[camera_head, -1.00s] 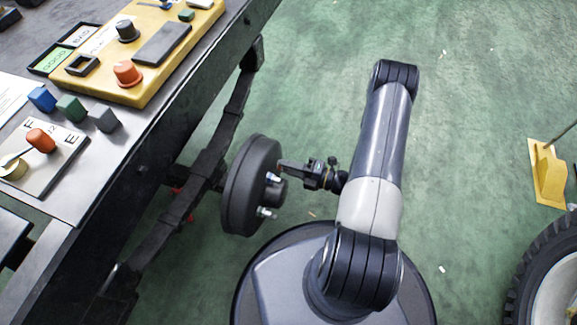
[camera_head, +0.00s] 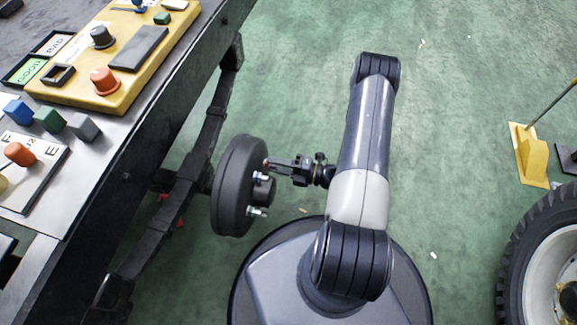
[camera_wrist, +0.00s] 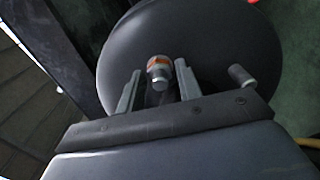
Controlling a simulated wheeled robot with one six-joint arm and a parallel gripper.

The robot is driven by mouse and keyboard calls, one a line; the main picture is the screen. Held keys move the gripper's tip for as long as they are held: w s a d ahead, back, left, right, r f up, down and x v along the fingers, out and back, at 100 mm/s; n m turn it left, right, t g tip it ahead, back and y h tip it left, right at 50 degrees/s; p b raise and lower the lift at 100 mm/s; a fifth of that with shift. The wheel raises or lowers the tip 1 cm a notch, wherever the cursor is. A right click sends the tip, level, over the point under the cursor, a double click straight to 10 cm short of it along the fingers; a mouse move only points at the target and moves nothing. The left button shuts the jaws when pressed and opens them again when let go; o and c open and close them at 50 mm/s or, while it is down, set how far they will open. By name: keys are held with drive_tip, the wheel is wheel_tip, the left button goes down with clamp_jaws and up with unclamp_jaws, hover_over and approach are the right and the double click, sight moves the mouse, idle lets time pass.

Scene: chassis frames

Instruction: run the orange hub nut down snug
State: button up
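The dark round hub (camera_head: 240,188) stands beside the bench, its studded face turned toward my arm; it also fills the middle of the wrist view (camera_wrist: 225,45). In the wrist view the orange nut (camera_wrist: 158,62) shows as an orange band around a grey stud end on the hub face. My gripper (camera_wrist: 158,70) is open, with one finger on each side of the nut and a visible gap to each. A bare stud (camera_wrist: 242,76) stands to the right of it. In the head view my gripper (camera_head: 268,164) reaches the hub's upper stud area; the nut cannot be made out there.
The bench (camera_head: 150,140) with a yellow control box (camera_head: 85,85) and coloured blocks is close on the left. A leaf spring (camera_head: 205,150) runs behind the hub. A tyred wheel (camera_head: 530,250) and a yellow chock (camera_head: 530,155) are at right.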

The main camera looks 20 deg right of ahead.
drive_tip(key=p+v, duration=0.2)
drive_tip(key=v, duration=0.8)
drive_tip(key=shift+s+d, duration=0.15)
drive_tip(key=shift+d, duration=0.05)
idle(0.3)
drive_tip(key=b+x, duration=0.2)
drive_tip(key=x, duration=0.9)
idle(0.4)
